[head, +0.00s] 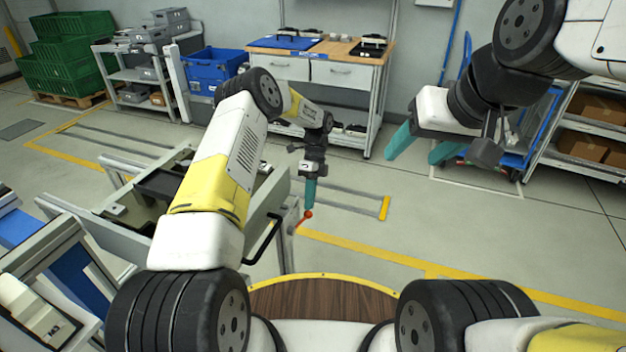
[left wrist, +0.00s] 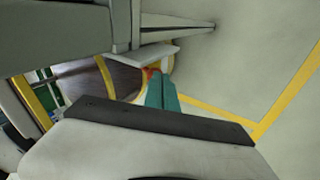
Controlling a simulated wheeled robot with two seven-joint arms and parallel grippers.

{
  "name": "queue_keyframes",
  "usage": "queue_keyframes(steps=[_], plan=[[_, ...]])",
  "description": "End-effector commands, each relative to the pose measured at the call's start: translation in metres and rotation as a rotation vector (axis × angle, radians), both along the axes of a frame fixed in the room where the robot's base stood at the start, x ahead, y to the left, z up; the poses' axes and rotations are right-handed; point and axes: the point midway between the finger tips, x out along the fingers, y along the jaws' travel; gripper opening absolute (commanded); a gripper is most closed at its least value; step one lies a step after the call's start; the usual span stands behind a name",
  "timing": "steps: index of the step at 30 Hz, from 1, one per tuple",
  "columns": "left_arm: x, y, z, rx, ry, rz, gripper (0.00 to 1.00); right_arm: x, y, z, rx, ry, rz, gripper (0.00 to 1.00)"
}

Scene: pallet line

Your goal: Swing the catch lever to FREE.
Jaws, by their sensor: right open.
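The catch lever (head: 305,217) shows as a small red-orange knob and short arm at the right end of the grey line frame. My left gripper (head: 309,206) points down at it, its teal fingertips at or just above the knob. In the left wrist view the teal fingers (left wrist: 162,94) lie close together, and a bit of the red lever (left wrist: 152,71) shows by their tips. I cannot tell whether they touch it. No FREE marking is readable. My right gripper (head: 414,158) is open and empty, raised at the right, away from the lever.
The grey line frame (head: 262,215) with a black handle (head: 264,240) stands beside the lever. A workbench (head: 318,68), a blue bin (head: 213,70) and green crates (head: 70,50) stand at the back. A shelf with cardboard boxes (head: 590,110) is at right. The floor between is mostly clear.

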Motion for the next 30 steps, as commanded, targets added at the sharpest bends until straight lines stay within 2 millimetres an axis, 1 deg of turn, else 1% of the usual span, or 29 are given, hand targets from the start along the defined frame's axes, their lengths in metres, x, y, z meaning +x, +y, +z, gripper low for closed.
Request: queue_keyframes(steps=[9, 24, 27, 30], plan=[[0.001, 0.000, -0.010, 0.000, -0.001, 0.000, 0.00, 0.000, 0.000, 0.000, 0.000, 0.000, 0.000, 0.60], [-0.001, 0.001, -0.014, 0.002, 0.003, -0.001, 0.00, 0.000, 0.000, 0.000, 0.000, 0.000, 0.000, 0.60], [0.000, 0.000, -0.012, 0.002, 0.003, -0.001, 0.00, 0.000, 0.000, 0.000, 0.000, 0.000, 0.000, 0.60], [0.007, -0.001, -0.002, 0.002, -0.001, 0.000, 0.00, 0.000, 0.000, 0.000, 0.000, 0.000, 0.000, 0.60]])
